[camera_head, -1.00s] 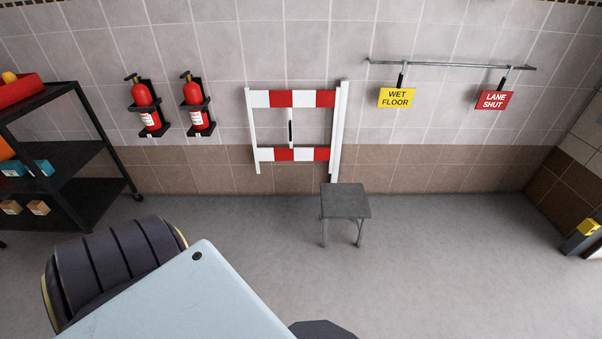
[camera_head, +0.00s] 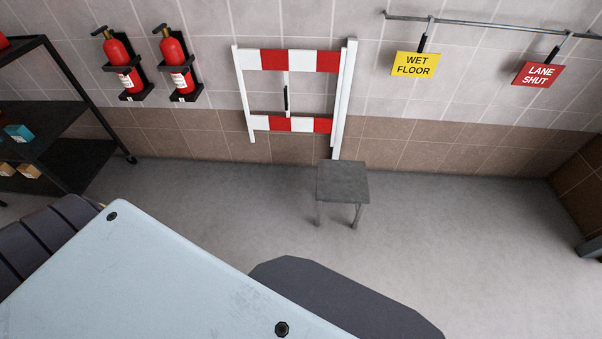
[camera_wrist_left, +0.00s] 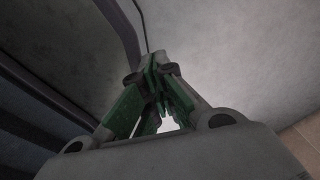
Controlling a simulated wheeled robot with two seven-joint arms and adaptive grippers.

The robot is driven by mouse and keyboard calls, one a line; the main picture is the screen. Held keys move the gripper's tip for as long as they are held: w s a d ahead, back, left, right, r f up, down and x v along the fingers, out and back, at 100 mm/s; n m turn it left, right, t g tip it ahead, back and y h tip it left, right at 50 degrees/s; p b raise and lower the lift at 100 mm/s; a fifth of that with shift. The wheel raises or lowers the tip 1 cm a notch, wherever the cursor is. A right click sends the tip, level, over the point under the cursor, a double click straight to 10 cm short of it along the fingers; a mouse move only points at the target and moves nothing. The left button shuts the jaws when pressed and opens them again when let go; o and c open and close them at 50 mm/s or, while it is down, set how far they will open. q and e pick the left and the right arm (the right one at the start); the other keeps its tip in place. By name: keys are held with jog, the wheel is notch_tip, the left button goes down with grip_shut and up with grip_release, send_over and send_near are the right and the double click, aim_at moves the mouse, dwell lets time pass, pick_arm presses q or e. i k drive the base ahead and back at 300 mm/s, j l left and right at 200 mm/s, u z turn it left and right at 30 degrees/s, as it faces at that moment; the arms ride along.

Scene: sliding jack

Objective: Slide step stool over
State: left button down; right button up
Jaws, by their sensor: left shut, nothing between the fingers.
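The step stool (camera_head: 342,181) is grey with a square seat and thin legs. It stands upright on the floor in the middle of the head view, just in front of the right post of the red-and-white barrier (camera_head: 290,90) by the wall. My left gripper (camera_wrist_left: 160,75) shows in the left wrist view with its green-padded fingers brought together and nothing between them. The stool cannot be made out in that view. Neither gripper shows in the head view, so my left gripper's distance from the stool cannot be told.
A black shelf rack (camera_head: 60,130) stands at the left. Two fire extinguishers (camera_head: 122,68) hang on the wall. A yellow sign (camera_head: 414,64) and a red sign (camera_head: 538,74) hang from a rail. The floor right of the stool is clear.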

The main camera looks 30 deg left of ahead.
aim_at(337, 181)
jog(key=i+j+u, duration=0.1)
jog(key=i, duration=0.25)
jog(key=i+j+u, duration=0.15)
jog(key=i, duration=0.25)
jog(key=i+j, duration=0.25)
jog(key=j, duration=0.15)
jog(key=i+j+z, duration=0.25)
jog(key=j+z, duration=0.2)
jog(key=j, duration=0.3)
jog(key=i+j+z, duration=0.25)
jog(key=j, duration=0.15)
jog(key=j+z, duration=0.15)
jog(key=j, duration=0.3)
jog(key=k+j+z, duration=0.15)
jog(key=j, duration=0.3)
jog(key=j+z, duration=0.15)
jog(key=j, duration=0.3)
jog(key=k+j+z, duration=0.15)
jog(key=j, duration=0.25)
